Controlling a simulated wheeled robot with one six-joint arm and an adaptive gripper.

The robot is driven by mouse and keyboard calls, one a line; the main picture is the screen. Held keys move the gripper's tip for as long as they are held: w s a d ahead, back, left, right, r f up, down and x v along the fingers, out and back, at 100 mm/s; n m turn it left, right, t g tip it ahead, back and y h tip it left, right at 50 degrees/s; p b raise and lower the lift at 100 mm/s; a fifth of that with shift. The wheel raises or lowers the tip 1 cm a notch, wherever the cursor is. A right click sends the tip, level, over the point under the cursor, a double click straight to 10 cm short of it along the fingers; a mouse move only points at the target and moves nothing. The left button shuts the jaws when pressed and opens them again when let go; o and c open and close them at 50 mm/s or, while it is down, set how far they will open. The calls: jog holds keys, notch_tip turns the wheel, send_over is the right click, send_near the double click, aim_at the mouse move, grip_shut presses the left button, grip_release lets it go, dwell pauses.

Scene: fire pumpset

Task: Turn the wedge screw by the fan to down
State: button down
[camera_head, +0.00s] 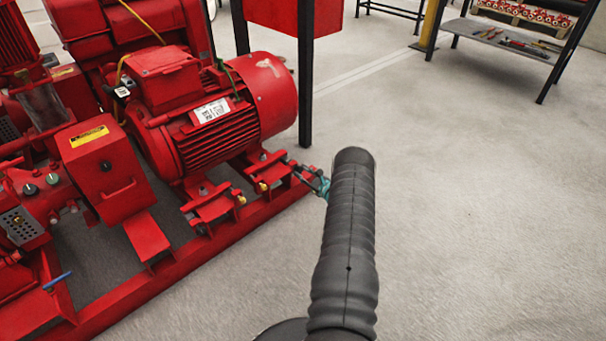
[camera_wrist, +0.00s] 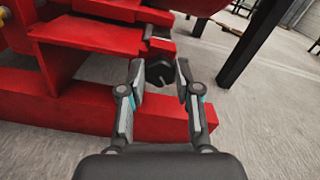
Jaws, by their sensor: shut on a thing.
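The wedge screw (camera_wrist: 159,70) shows as a dark hex-like head at the end of a red foot block in the wrist view. My gripper (camera_wrist: 160,76) has one finger on each side of this head and is shut on it. In the head view my gripper (camera_head: 320,186) is partly hidden behind my dark arm. It sits at the right end of the motor's mounting foot, below the rounded fan end (camera_head: 272,95) of the red motor (camera_head: 205,115). The screw itself is too small and covered to make out clearly there.
The red base frame (camera_head: 200,255) runs beneath the motor and crosses below my fingers in the wrist view. A black post (camera_head: 306,90) stands close behind the gripper, also in the wrist view (camera_wrist: 250,42). A shelf with tools (camera_head: 500,38) is far off. Floor at right is clear.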

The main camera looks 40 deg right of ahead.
jog(key=shift+f, duration=0.15)
jog(key=n+b, duration=0.2)
jog(key=shift+f+b, duration=0.1)
jog(key=shift+b, duration=0.2)
jog(key=n+b, duration=0.2)
jog(key=n, duration=0.2)
jog(key=shift+a, duration=0.15)
jog(key=n, duration=0.3)
jog(key=shift+n, duration=0.3)
jog(key=n, duration=0.4)
jog(key=shift+n, duration=0.3)
jog(key=n, duration=0.3)
jog(key=shift+n, duration=0.3)
jog(key=n, duration=0.3)
jog(key=shift+f+n, duration=0.15)
jog(key=shift+n, duration=0.15)
jog(key=n, duration=0.6)
jog(key=shift+f+n, duration=0.1)
jog(key=shift+n, duration=0.2)
